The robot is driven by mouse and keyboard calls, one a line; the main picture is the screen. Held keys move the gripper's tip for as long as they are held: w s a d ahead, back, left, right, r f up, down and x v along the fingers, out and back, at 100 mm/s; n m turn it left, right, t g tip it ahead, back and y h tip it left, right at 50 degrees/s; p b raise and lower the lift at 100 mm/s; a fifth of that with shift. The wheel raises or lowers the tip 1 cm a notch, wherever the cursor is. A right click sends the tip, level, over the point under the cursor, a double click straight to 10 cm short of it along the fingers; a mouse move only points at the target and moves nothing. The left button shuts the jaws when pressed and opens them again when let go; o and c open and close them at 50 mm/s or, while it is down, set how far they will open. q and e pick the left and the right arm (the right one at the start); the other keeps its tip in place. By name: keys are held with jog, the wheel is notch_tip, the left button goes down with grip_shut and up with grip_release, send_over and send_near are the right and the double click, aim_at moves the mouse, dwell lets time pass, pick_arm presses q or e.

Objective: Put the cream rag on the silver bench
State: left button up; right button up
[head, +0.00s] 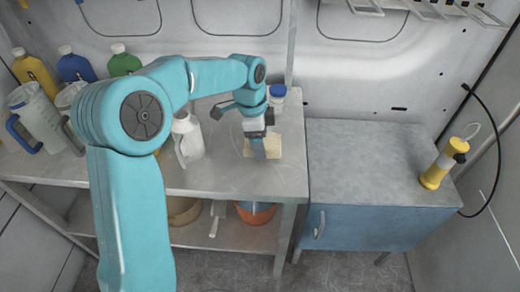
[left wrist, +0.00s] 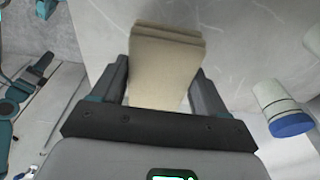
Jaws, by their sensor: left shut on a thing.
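The cream rag (head: 273,146) is a folded, flat pad over the right part of the silver bench (head: 235,180). My left gripper (head: 259,150) points down and is shut on it. In the left wrist view the rag (left wrist: 165,60) sits between the two fingers of my gripper (left wrist: 160,77) and sticks out past their tips. Whether the rag touches the bench top or hangs just above it, I cannot tell.
A white jar with a blue lid (head: 277,98) stands behind the rag. A white jug (head: 188,138) is left of it. Bottles and a clear pitcher (head: 36,115) fill the bench's left end. A blue cabinet (head: 375,240) with a yellow lamp-like tool (head: 438,170) stands at right.

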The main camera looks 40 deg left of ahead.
pick_arm(q)
notch_tip(320, 180, down, 4)
jog(key=shift+s+a+r, duration=0.1)
jog(key=shift+s, duration=0.05)
jog(key=o, duration=0.6)
jog(key=shift+f, duration=0.25)
jog(key=o, duration=0.4)
jog(key=shift+o, duration=0.2)
jog(key=shift+r, duration=0.1)
